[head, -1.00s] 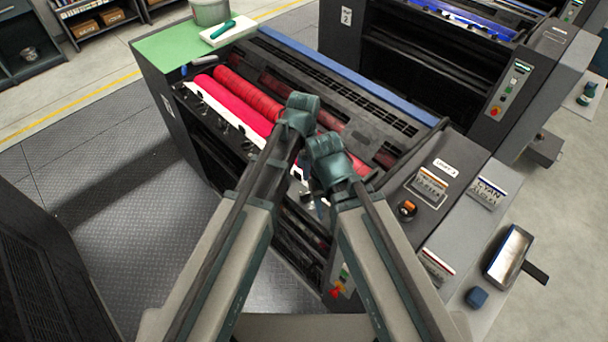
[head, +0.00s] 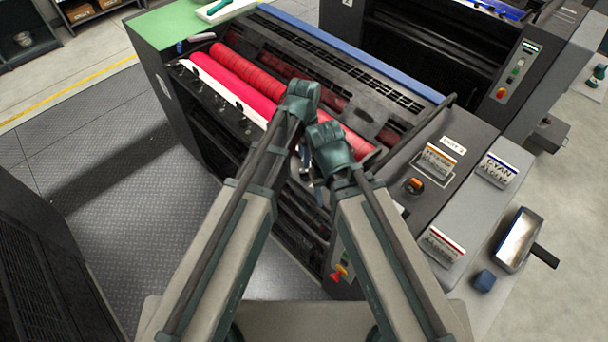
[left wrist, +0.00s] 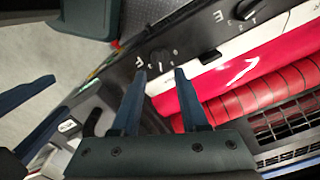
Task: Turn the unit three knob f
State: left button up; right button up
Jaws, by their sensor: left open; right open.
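Unit three is the dark press with pink and red rollers (head: 240,85). In the left wrist view, knob f (left wrist: 159,56) is a small dark knob on the black strip, with a letter F beside it. The open fingers of my left gripper (left wrist: 160,72) point toward it, one tip to each side in the picture; I cannot tell whether they touch it. Knob e (left wrist: 246,9) is further right on the strip. In the head view, my left arm hides knob f. My right gripper (head: 316,190) hangs low beside the left one, partly hidden, and its jaw gap is unclear.
A dark side panel with an orange button (head: 414,186) and label cards stands right of my arms. Open metal floor (head: 130,200) is at the left.

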aim_at(304, 171)
pick_arm(q)
notch_tip(304, 171, down, 7)
jog(key=b, duration=0.6)
grip_shut()
